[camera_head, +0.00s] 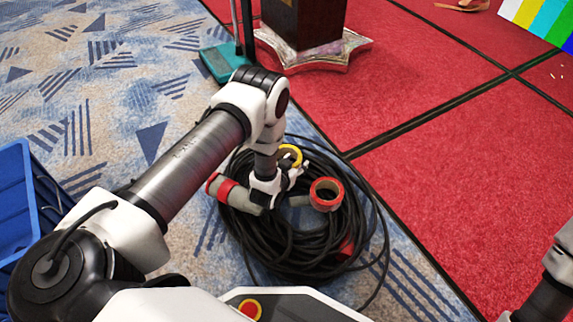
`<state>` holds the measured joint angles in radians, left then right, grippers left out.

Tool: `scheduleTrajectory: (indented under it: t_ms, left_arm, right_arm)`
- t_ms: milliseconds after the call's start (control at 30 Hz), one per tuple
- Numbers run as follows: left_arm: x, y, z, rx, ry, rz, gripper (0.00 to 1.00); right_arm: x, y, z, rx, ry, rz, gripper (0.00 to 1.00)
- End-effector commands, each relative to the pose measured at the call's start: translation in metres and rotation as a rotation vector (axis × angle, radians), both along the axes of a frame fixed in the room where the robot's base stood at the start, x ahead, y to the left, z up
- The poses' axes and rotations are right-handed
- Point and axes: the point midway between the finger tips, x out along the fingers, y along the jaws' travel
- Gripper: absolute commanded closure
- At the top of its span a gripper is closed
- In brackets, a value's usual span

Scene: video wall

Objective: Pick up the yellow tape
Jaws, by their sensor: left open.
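The yellow tape (291,151) is a ring lying on a coil of black cable in the middle of the head view. Its near part is hidden by my left wrist and fingers. My left gripper (294,173) is open and points down at the coil, right beside the near side of the yellow tape. I cannot tell whether a finger touches the tape. Part of my right arm shows at the lower right edge; its gripper is outside the picture.
A blue crate (30,200) stands at the left. A dark stand (308,22) and teal dustpan (222,62) are behind.

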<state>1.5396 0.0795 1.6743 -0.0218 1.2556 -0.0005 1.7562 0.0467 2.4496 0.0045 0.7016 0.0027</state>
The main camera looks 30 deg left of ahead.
Motion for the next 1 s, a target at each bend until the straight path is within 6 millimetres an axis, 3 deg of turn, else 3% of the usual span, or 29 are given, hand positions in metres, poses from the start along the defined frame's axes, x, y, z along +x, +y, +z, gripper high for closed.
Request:
scheduleTrajectory:
  t_ms: [167, 233, 333, 733, 867, 1000]
  left_arm:
    - [0.001, 0.000, 0.001, 0.000, 0.000, 0.000, 0.47]
    - [0.001, 0.000, 0.001, 0.000, 0.000, 0.000, 0.64]
    - [0.001, 0.000, 0.001, 0.000, 0.001, -0.001, 1.00]
    - [0.000, -0.001, 0.003, -0.001, 0.002, -0.001, 1.00]
    - [0.000, 0.000, 0.027, -0.001, 0.002, -0.001, 1.00]
    - [0.001, 0.000, 0.065, 0.000, 0.000, -0.001, 1.00]
  right_arm:
    - [0.000, 0.000, 0.001, 0.000, -0.001, 0.000, 0.60]
    - [0.000, 0.000, 0.001, 0.000, -0.001, 0.000, 0.60]
    - [0.000, 0.000, 0.001, 0.000, -0.001, 0.000, 0.60]
    - [0.000, 0.000, 0.003, 0.000, 0.000, 0.000, 0.60]
    - [-0.001, 0.000, 0.019, 0.000, 0.002, 0.002, 0.60]
    - [-0.001, 0.001, 0.043, 0.001, 0.004, 0.007, 0.60]
